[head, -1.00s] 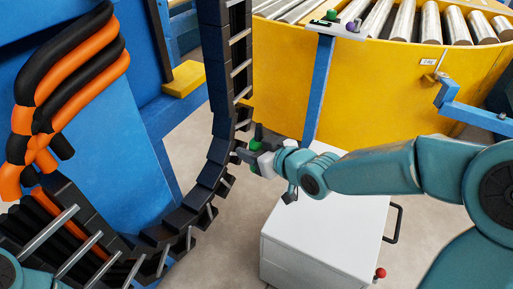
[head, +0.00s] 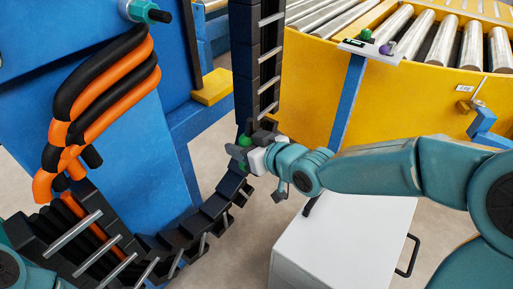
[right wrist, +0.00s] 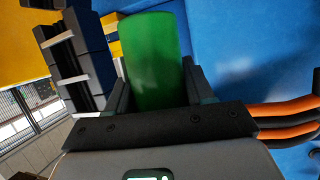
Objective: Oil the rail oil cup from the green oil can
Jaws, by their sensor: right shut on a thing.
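My right gripper (head: 254,142) is shut on the green oil can (head: 245,141), in front of the black cable chain in the head view. The can is mostly hidden there by the gripper. In the right wrist view the green can (right wrist: 153,62) stands large between the two dark fingers. I cannot make out the rail oil cup for certain. A teal-collared fitting with a black end (head: 147,11) is on the blue machine at the top left, well apart from the can. My left gripper is not in view; only part of that arm shows at the lower left.
The black cable chain (head: 245,68) hangs down and curves to the lower left. Orange and black hoses (head: 105,85) hang on the blue machine (head: 125,170). A white cabinet (head: 335,245) stands below my right arm. A yellow roller conveyor (head: 420,105) and a blue post (head: 347,100) stand behind.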

